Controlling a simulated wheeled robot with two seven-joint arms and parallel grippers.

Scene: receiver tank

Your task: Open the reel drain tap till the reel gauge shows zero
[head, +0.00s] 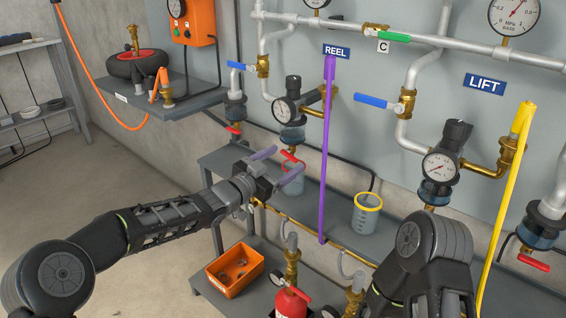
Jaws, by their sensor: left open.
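The reel gauge (286,109) is a round dial on the regulator left of the purple hose, by the REEL sign (336,51). Its needle is too small to read. A blue-banded bowl (292,136) hangs below it. Under the bowl is a red part (291,159), seemingly at the drain tap; I cannot tell tap lever from cup rim. A clear cup (294,184) shows below, partly hidden by my gripper. My left gripper (279,167) is open, its fingers apart near the red part; contact is unclear. My right arm shows at lower right, its gripper out of view.
The purple hose (326,160) hangs just right of my left gripper. A yellow-rimmed cup (367,210) stands on the grey shelf (342,222). The LIFT gauge (440,167) and yellow hose (507,195) are further right. An orange bin (236,270) and red extinguisher (291,303) are below.

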